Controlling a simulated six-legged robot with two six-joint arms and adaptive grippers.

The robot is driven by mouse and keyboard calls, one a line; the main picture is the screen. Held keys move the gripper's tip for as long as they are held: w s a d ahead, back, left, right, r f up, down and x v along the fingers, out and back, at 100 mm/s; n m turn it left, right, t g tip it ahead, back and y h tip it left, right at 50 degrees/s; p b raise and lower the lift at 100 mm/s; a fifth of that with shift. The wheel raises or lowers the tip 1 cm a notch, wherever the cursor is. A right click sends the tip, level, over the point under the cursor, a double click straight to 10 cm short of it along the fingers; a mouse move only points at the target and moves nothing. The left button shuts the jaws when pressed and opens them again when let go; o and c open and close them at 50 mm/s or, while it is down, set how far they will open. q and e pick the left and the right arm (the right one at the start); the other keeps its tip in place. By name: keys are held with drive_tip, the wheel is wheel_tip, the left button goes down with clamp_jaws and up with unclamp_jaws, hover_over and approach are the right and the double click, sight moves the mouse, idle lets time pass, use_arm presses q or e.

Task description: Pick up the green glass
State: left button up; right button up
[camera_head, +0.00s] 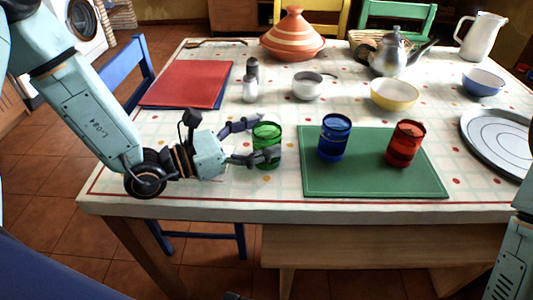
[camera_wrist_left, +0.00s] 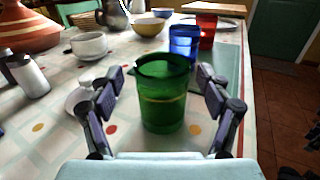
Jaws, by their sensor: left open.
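The green glass (camera_head: 267,146) stands upright on the tablecloth, just left of the green mat (camera_head: 372,182). My left gripper (camera_head: 262,142) is open at the glass, with one finger on its far side and one on its near side. In the left wrist view the green glass (camera_wrist_left: 163,92) stands between the two spread fingers, with a gap visible at each side. A blue glass (camera_head: 334,137) and a red glass (camera_head: 405,143) stand on the mat. My right gripper is not in view; only part of a right arm link shows at the right edge.
A red folder (camera_head: 187,83), shakers (camera_head: 250,90), a white cup (camera_head: 307,86), a yellow bowl (camera_head: 394,94) and a striped tagine (camera_head: 293,36) stand farther back. A grey tray (camera_head: 500,140) lies at right. The table's front edge (camera_head: 300,214) is close.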

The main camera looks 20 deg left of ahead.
use_arm(q)
drive_tip(key=shift+w+d+r, duration=0.1)
drive_tip(key=shift+w+d, duration=0.25)
drive_tip(key=shift+d, duration=0.4)
drive_tip(key=shift+w+a, duration=0.15)
drive_tip(key=shift+c, duration=0.5)
drive_tip(key=shift+c, duration=1.3)
drive_tip(key=c, duration=1)
